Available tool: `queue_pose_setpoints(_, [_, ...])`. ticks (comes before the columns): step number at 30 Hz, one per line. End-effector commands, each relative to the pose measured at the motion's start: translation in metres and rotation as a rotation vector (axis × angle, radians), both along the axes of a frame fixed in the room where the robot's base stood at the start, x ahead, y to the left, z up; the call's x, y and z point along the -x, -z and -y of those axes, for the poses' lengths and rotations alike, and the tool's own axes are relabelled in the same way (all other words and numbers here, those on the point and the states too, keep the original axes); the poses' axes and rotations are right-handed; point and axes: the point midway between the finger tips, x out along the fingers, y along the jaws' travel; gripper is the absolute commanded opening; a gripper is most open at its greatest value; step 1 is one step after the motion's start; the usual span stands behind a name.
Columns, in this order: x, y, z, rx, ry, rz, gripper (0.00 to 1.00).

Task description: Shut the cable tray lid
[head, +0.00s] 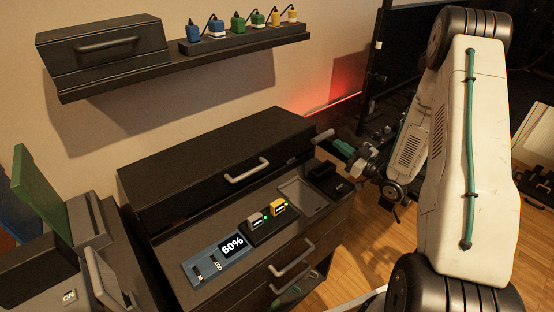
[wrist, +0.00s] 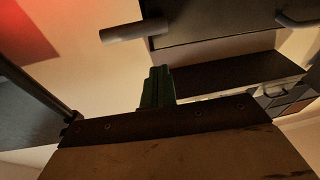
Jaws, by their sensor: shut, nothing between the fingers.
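A long black box (head: 215,165) with a grey bar handle (head: 246,170) on its front face lies along the back of the dark desk. It may be the cable tray; no label shows, and I cannot tell how far its lid is open. My gripper (head: 342,146) is at the right end of this box, near a grey cylindrical knob (head: 322,135). A grey cylinder (wrist: 135,32) also shows beside a dark panel in the wrist view, ahead of my gripper's green fingers (wrist: 157,88). The fingers are together and empty.
A wall shelf (head: 185,66) holds a black case (head: 103,50) with a handle and several coloured plugs. Open wooden floor lies at the right.

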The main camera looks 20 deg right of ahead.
Motion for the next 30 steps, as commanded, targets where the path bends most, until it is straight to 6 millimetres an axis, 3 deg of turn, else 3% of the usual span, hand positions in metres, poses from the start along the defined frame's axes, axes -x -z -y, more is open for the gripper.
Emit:
queue_pose_setpoints(5, [-0.008,-0.053,-0.079,0.16,-0.332,-0.007,0.0])
queue_pose_setpoints(9, [0.01,-0.093,-0.152,0.408,-0.665,-0.029,0.0])
queue_pose_setpoints(12, [0.029,-0.112,-0.186,0.612,-0.85,-0.039,0.0])
queue_pose_setpoints(16, [0.048,-0.129,-0.207,0.848,-1.005,-0.039,0.0])
queue_pose_setpoints(22, [0.061,-0.139,-0.215,1.032,-1.093,-0.034,0.0])
queue_pose_setpoints(30, [0.061,-0.12,-0.237,1.043,-1.102,-0.037,0.0])
